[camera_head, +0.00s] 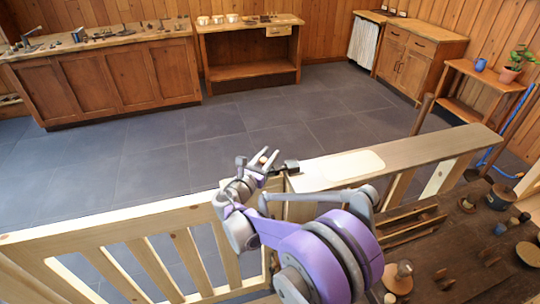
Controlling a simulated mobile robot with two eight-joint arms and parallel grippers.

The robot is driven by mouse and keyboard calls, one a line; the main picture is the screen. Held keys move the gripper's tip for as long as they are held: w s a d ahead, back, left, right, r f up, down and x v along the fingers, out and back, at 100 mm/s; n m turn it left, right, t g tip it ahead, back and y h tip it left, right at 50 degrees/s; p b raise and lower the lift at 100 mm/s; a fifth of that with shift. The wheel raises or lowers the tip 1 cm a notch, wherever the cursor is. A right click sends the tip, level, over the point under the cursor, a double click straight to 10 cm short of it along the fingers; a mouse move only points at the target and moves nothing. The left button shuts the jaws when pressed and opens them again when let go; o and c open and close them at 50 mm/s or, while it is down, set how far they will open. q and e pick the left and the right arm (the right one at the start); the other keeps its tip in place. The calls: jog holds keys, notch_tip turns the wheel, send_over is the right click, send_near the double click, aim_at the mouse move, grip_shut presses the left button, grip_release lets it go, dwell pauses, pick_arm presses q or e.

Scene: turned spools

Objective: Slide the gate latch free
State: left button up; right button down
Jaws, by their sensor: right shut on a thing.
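The wooden gate (130,219) with pale slats runs across the lower left. It meets a fixed wooden railing (420,147) near the middle of the view. The gate latch (291,166) is a small dark piece on top at this joint, with a dark bar reaching left. My right gripper (265,160) is at the latch's left end, shut on what looks like its small knob. The fingers hide part of the bar, so I cannot tell how far it sits across the joint. My left gripper is not in view.
Dark tiled floor (190,165) lies clear beyond the gate. A dark workbench (430,262) with turned wooden pieces stands at the lower right. Wooden counters (105,78), a cabinet (405,62) and a plant stand (490,78) line the far walls.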

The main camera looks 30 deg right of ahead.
jog(key=a, duration=0.2)
jog(key=w+a, duration=0.1)
jog(key=a, duration=0.1)
jog(key=shift+a, duration=0.1)
jog(key=c, duration=0.9)
grip_release()
jog(key=o, duration=0.3)
jog(key=shift+a, duration=0.15)
jog(key=b+v, duration=0.1)
jog(key=v, duration=0.9)
jog(key=shift+s+a, duration=0.25)
